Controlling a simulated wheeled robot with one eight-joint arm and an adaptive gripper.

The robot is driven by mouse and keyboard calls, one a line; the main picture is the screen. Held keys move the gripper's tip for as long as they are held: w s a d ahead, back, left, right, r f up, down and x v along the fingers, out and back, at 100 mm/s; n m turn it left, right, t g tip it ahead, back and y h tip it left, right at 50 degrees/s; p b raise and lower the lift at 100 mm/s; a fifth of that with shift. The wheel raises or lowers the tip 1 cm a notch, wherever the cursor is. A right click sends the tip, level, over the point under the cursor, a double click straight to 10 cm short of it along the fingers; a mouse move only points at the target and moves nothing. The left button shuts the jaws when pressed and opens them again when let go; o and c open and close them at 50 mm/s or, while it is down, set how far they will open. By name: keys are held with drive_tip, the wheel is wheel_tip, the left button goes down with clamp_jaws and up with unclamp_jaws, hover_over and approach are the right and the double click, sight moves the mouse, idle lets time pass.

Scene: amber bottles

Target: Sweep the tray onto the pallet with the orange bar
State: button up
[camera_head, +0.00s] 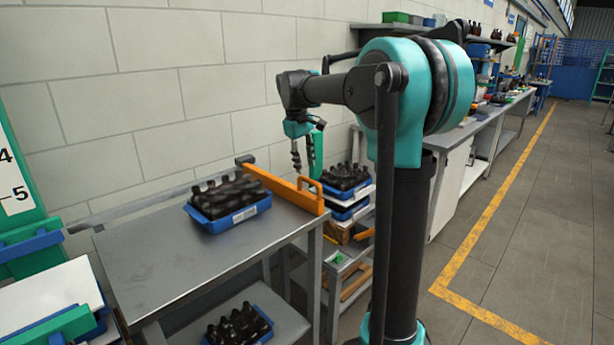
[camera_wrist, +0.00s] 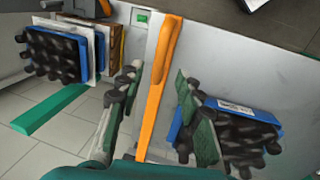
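The blue tray (camera_head: 228,219) holds several dark bottles and sits on a grey metal table (camera_head: 150,262). The orange bar (camera_head: 265,184) stands along the table's right edge, beside the tray, with a raised handle at its near end. In the wrist view the bar (camera_wrist: 152,112) runs between my fingers, and the tray (camera_wrist: 240,111) is partly hidden behind the right finger. My gripper (camera_head: 305,158) is above the bar, pointing down. Its fingers (camera_wrist: 159,76) are spread with visible gaps to the bar. A wooden pallet (camera_head: 340,236) seems to lie under a stack beyond the bar.
The stack beside the table has another blue tray of bottles (camera_head: 346,184) on top. More bottles (camera_head: 238,326) stand on the table's lower shelf. A block wall is behind the table. The table's front left is clear.

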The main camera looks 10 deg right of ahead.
sight(308, 179)
drive_tip(key=shift+w+d+f, duration=0.1)
drive_tip(key=shift+d+f, duration=0.05)
drive_tip(key=shift+f, duration=0.7)
drive_tip(key=shift+w+d+f, duration=0.1)
drive_tip(key=shift+f, duration=0.7)
drive_tip(key=shift+w+d+f, duration=0.1)
drive_tip(key=shift+d+f, duration=0.05)
drive_tip(key=shift+f, duration=0.7)
drive_tip(key=shift+c, duration=0.6)
clamp_jaws()
